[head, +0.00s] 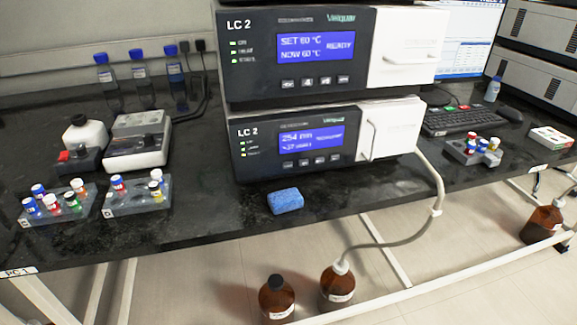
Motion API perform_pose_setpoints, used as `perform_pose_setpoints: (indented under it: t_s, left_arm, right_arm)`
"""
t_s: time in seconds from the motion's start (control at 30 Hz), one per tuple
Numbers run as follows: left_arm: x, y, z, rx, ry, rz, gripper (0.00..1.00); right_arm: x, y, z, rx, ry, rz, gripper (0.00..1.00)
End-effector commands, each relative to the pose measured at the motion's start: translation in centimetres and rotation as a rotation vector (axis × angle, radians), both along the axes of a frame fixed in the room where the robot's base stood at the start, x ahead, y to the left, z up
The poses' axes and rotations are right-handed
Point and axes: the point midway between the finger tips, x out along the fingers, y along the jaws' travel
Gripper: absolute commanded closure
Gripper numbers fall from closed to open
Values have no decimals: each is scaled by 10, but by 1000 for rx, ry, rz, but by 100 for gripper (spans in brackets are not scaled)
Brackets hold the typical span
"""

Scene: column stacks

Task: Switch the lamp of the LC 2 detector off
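Two stacked units labelled LC 2 stand on the dark bench. The lower one, the detector (262,172), has a blue screen (310,141) reading about "254 nm"; its second line is too small to read surely. A row of small buttons (304,162) sits under that screen. Small lit green indicators (242,143) are at its left; their labels are blurred. The white right part of its front has a handle (368,140), and a grey tube runs from that side to a floor bottle. Neither of my grippers is in view.
The upper LC 2 unit (262,79) shows SET 60 °C, NOW 60 °C, READY. A blue sponge (286,201) lies before the detector near the bench edge. Vial racks (137,200) stand left, a keyboard (470,120) right, brown bottles (337,288) on the floor. Bench beside the sponge is clear.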

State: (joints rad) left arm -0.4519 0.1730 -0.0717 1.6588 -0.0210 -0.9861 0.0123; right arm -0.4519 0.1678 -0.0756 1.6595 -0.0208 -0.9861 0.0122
Motion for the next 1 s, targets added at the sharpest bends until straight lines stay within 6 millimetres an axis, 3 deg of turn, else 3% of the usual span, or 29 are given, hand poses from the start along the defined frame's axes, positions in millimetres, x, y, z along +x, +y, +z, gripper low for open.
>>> perform_pose_setpoints:
  t_s: [0.2, 1.0]
  left_arm:
    - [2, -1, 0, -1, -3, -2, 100]
    - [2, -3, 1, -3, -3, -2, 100]
  right_arm:
    - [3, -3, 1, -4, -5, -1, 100]
    - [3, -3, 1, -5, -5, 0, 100]
